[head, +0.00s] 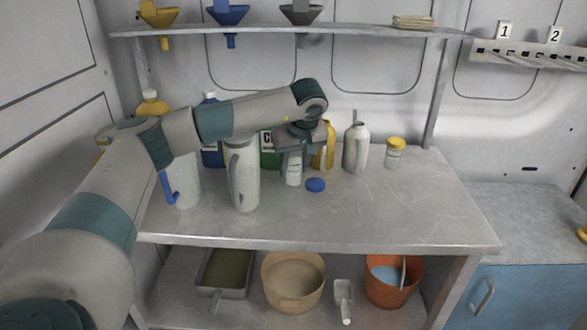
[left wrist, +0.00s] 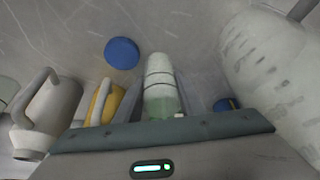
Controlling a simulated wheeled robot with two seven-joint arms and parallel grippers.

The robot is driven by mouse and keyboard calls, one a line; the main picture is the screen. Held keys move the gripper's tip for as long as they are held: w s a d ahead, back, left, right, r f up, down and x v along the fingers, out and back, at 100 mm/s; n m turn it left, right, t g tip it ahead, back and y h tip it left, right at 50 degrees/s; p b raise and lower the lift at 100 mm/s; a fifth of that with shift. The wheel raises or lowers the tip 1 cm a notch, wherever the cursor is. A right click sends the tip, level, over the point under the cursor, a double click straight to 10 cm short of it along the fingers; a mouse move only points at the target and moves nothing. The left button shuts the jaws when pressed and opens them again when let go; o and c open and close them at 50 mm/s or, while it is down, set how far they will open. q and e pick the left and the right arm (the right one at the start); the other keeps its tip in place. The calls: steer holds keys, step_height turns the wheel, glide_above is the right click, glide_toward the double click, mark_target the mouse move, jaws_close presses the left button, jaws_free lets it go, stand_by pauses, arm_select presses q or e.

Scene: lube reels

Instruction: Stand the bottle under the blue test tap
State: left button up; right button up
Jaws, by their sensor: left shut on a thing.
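A small pale bottle (head: 293,176) is between the fingers of my left gripper (head: 291,160), over the middle of the bench. In the left wrist view the bottle (left wrist: 160,85) looks whitish with dark rings and a greenish lower part, and my left gripper (left wrist: 160,104) is shut on it. I cannot tell whether the bottle touches the bench. A round blue cap (head: 315,185) lies on the bench just right of the bottle; it also shows in the left wrist view (left wrist: 122,53). I cannot make out a blue test tap. My right gripper is not in view.
A pale jug (head: 245,180) stands left of the gripper. Behind and right are a yellow bottle (head: 329,142), a grey can (head: 356,150) and a yellow-lidded jar (head: 396,153). Funnels hang from the upper shelf (head: 350,31). The bench's right front (head: 420,215) is clear.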

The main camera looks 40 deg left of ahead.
arm_select(q)
steer(key=shift+f, duration=0.75)
steer(key=o, duration=1)
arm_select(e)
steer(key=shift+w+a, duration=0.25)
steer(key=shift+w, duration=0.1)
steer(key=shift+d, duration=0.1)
